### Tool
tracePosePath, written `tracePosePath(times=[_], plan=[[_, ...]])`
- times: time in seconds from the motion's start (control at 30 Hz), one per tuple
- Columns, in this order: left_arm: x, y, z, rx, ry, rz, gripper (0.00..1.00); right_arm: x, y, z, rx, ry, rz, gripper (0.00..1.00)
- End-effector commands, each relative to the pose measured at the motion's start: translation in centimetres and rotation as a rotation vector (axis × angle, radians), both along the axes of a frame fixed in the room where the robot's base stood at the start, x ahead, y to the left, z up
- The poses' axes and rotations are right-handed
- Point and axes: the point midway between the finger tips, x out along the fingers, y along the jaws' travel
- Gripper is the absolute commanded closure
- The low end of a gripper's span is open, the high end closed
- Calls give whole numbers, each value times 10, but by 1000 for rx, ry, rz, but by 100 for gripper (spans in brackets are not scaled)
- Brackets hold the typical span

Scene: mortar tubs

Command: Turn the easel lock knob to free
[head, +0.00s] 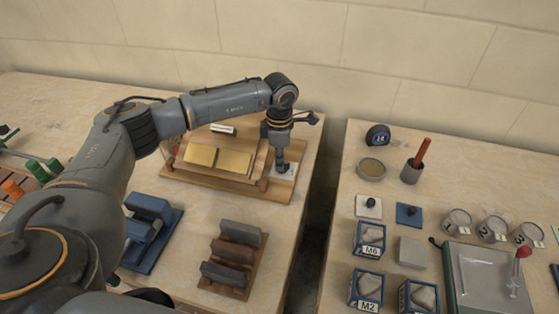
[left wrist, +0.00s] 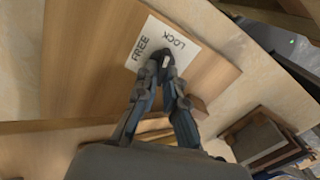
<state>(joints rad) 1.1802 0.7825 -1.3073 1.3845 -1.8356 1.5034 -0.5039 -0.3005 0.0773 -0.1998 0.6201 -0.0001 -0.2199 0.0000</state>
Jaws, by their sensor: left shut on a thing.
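The wooden easel (head: 225,181) lies on the left table with yellow panels on it. At its right end is a white label (head: 291,169), which reads FREE and LOCK in the left wrist view (left wrist: 150,43). My left gripper (head: 281,166) points down there. In the left wrist view my left gripper (left wrist: 166,66) is shut on the dark lock knob (left wrist: 163,55), at the label's lower edge. A small white mark shows between the fingertips; I cannot tell surely which word it points to. My right gripper is not in view.
A rack of blocks (head: 234,258) and a blue holder (head: 149,232) stand nearer on the left table. A dark gap (head: 322,215) separates it from the right table, which holds numbered cups (head: 492,229), a tape measure (head: 377,136) and small cages (head: 369,240).

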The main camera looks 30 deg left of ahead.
Motion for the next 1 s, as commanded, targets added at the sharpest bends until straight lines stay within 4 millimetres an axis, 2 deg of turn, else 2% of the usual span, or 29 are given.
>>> tracePosePath(times=[1.0], plan=[[-3,-6,1,0,-2,959,100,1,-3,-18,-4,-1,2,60]])
